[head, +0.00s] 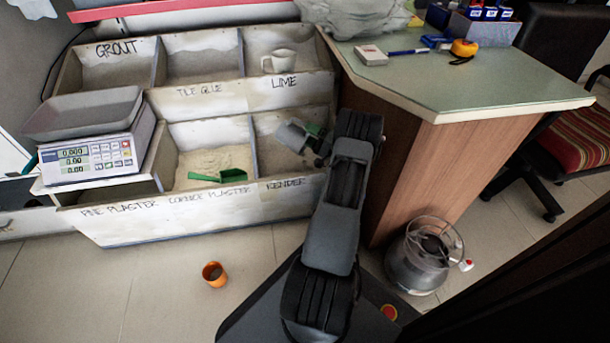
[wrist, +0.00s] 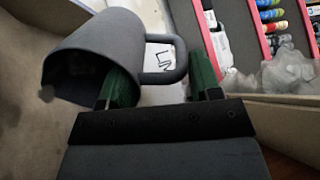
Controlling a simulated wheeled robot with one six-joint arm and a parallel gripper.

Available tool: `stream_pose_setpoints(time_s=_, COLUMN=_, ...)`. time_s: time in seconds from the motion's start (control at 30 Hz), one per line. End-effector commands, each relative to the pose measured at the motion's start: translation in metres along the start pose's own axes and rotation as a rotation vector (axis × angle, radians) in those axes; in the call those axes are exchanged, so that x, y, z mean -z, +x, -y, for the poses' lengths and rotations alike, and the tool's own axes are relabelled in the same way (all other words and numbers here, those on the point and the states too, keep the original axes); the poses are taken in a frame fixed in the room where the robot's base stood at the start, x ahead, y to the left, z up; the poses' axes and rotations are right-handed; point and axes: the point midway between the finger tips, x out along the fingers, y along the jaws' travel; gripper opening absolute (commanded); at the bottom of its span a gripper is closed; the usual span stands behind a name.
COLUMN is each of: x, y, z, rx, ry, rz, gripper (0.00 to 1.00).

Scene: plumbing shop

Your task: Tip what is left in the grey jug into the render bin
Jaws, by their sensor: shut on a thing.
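The grey jug (head: 291,137) is held in the render bin's opening, above its floor, tilted with its mouth to the left. It also shows large in the wrist view (wrist: 115,45), mouth toward the lower left. My gripper (head: 317,136) has green fingers and is shut on the jug at its handle side; in the wrist view the gripper (wrist: 160,70) has the handle between its fingers. A small grey lump shows at the jug's lip in the wrist view. The jug's inside is dark, so its contents cannot be told. The render bin (head: 305,188) is the lower right compartment.
The cornice plaster bin (head: 232,200) beside it holds pale powder and a green scoop (head: 219,176). A white mug (head: 279,61) sits in the lime bin above. The green-topped counter (head: 450,80) stands close on the right.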

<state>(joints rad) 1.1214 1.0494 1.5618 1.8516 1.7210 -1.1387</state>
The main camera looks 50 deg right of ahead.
Motion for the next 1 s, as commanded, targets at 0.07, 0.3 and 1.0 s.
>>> stream_pose_setpoints(time_s=0.07, x=0.0, y=-0.0005, z=-0.0002, rx=0.01, ry=-0.001, rz=0.0, gripper=0.18)
stream_pose_setpoints(time_s=0.3, x=-0.0001, y=-0.0023, z=-0.0012, rx=0.037, ry=-0.002, rz=-0.002, gripper=0.18)
stream_pose_setpoints(time_s=1.0, x=-0.0006, y=-0.0056, z=-0.0023, rx=0.083, ry=-0.005, rz=-0.003, gripper=0.18)
